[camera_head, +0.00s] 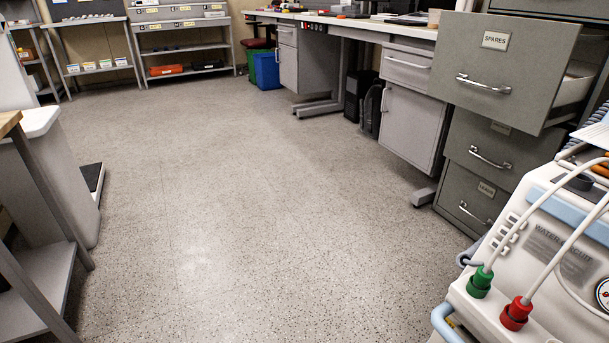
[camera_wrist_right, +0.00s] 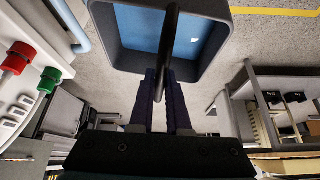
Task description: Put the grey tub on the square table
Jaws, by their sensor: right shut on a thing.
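The grey tub (camera_wrist_right: 124,62) shows at the top of the right wrist view, with a blue inside and a dark bar-like handle (camera_wrist_right: 172,35) across it. My right gripper (camera_wrist_right: 165,78) is shut on this handle. The tub hangs over the speckled floor, and part of it is cut off by the frame's top edge. Neither the tub nor my grippers show in the head view. I cannot identify the square table for certain; a wood-topped piece (camera_head: 9,122) with grey legs is cut off at the head view's left edge.
A white machine (camera_head: 545,240) with green and red connectors stands close at right. Behind it, a filing cabinet has its SPARES drawer (camera_head: 505,62) pulled out. A long bench (camera_head: 380,28) and shelves (camera_head: 190,48) line the back. The floor in the middle is clear.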

